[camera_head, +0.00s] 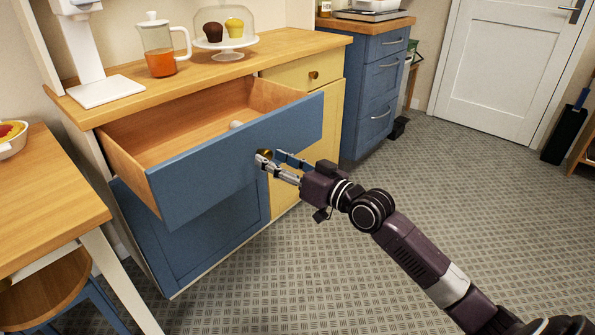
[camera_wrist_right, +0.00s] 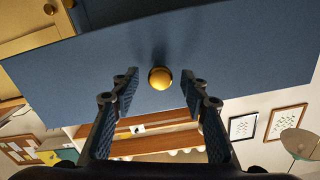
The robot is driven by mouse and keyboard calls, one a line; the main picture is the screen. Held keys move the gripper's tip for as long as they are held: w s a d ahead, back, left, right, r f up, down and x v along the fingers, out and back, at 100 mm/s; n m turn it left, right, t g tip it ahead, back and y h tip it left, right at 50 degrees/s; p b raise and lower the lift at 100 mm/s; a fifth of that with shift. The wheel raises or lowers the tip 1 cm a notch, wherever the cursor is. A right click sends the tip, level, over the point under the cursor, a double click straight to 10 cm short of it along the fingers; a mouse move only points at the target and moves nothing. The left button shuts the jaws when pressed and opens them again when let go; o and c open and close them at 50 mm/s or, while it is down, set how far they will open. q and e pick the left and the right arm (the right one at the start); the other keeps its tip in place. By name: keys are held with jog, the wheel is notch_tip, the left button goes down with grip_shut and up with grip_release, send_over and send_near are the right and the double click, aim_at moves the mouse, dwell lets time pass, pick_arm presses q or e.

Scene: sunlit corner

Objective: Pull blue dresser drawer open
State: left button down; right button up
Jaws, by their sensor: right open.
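The blue dresser drawer (camera_head: 235,155) stands pulled well out of the wooden-topped dresser (camera_head: 200,72). Its wooden inside shows, with a small pale round object (camera_head: 236,125) near the front panel. A brass knob (camera_head: 265,154) sits on the drawer front. In the right wrist view the knob (camera_wrist_right: 160,78) is centred just beyond and between the fingertips. My right gripper (camera_head: 277,158) is open at the knob, with its fingers on either side and a gap to each. In the wrist view the right gripper (camera_wrist_right: 160,85) holds nothing. My left gripper is not in view.
A glass jug (camera_head: 160,62) with orange liquid and a covered stand of cupcakes (camera_head: 224,42) are on the dresser. A wooden table (camera_head: 50,195) is close on the left, with a stool (camera_head: 40,290). The patterned floor (camera_head: 430,190) is clear on the right.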

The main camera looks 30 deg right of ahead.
jog(key=v, duration=0.9)
jog(key=shift+s, duration=0.2)
jog(key=shift+r, duration=0.1)
